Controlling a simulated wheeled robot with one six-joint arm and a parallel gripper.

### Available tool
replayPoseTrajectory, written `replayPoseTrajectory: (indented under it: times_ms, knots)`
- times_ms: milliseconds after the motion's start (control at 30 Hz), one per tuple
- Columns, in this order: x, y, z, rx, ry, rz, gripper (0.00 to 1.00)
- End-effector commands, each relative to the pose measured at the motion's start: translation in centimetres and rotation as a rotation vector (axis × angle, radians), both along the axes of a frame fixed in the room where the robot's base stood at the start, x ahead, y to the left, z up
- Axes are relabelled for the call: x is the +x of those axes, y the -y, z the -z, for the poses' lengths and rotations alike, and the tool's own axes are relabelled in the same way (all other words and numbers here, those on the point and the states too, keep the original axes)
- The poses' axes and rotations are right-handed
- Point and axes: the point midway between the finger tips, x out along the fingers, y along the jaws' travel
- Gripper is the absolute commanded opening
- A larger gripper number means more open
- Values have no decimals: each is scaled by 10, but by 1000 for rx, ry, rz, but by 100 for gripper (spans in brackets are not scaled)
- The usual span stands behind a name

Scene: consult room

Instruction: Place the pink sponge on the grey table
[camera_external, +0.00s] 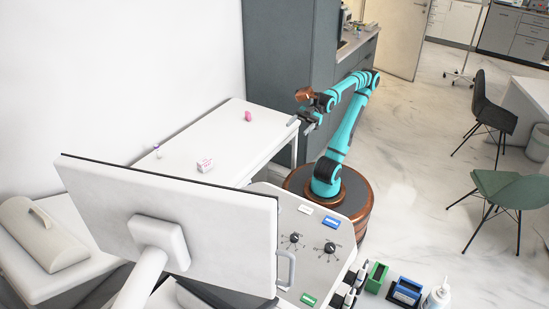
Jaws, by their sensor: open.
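A small pink object (248,116), which looks like the pink sponge, rests on the far end of a long white to light-grey table (215,138) along the wall. My gripper (302,127) is open, just to the right of the table's far right corner. It is apart from the pink object, with a gap between them. Nothing shows between its fingers, though they are small in this view. No other table that is clearly grey is in view.
A white and pink box (205,165) and a small bottle (157,151) stand on the same table. A tall grey cabinet (279,60) rises behind its far end. A large monitor (175,215) blocks the near side. Chairs (483,108) stand on open floor at right.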

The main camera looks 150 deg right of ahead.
Motion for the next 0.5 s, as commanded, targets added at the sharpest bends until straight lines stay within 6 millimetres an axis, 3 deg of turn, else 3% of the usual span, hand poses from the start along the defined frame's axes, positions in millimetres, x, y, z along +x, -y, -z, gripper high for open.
replayPoseTrajectory:
  times_ms: [200,500]
  knots:
    - [33,60,9,-97,-164,130,71]
    - [55,155,26,-190,-408,275,71]
